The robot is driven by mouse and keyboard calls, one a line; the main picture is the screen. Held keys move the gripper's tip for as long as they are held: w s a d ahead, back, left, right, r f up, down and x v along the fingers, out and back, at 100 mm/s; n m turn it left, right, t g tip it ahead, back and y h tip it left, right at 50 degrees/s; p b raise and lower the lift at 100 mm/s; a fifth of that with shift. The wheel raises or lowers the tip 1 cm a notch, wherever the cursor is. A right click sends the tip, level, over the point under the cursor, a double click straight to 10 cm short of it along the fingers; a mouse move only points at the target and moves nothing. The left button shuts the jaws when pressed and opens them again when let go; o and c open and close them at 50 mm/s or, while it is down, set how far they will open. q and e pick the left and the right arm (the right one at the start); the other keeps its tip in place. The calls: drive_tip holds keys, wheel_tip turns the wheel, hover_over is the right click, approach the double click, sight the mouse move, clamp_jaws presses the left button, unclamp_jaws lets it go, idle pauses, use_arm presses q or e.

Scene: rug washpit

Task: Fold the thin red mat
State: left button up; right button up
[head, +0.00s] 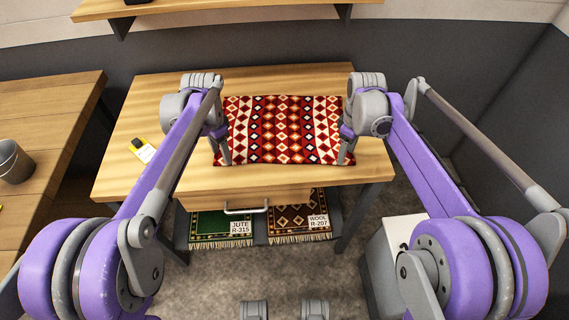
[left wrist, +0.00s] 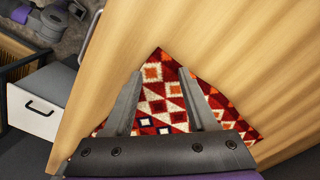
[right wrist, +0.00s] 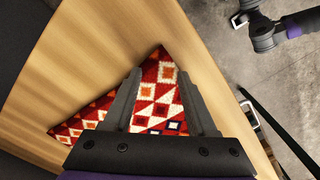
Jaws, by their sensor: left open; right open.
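The thin red mat (head: 283,128) lies spread on the wooden table, with a pattern of white, orange and dark diamonds. My left gripper (head: 222,158) is open at the mat's near left corner. In the left wrist view that mat corner (left wrist: 160,75) shows between and beyond the open fingers (left wrist: 160,95). My right gripper (head: 347,158) is open at the near right corner. In the right wrist view the mat corner (right wrist: 160,80) shows between its open fingers (right wrist: 160,95). I cannot tell whether the fingers touch the mat.
The wooden table (head: 130,175) has bare room left of the mat. A yellow and white tag-like item (head: 142,150) lies there. Below, a green rug (head: 215,225) and a brown rug (head: 297,215) lie on a shelf under a drawer handle (head: 245,210). A grey bucket (head: 14,162) stands on the left bench.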

use_arm(q)
drive_tip(key=shift+f, duration=0.1)
use_arm(e)
drive_tip(key=shift+f, duration=0.15)
use_arm(q)
clamp_jaws()
use_arm(e)
clamp_jaws()
idle(0.4)
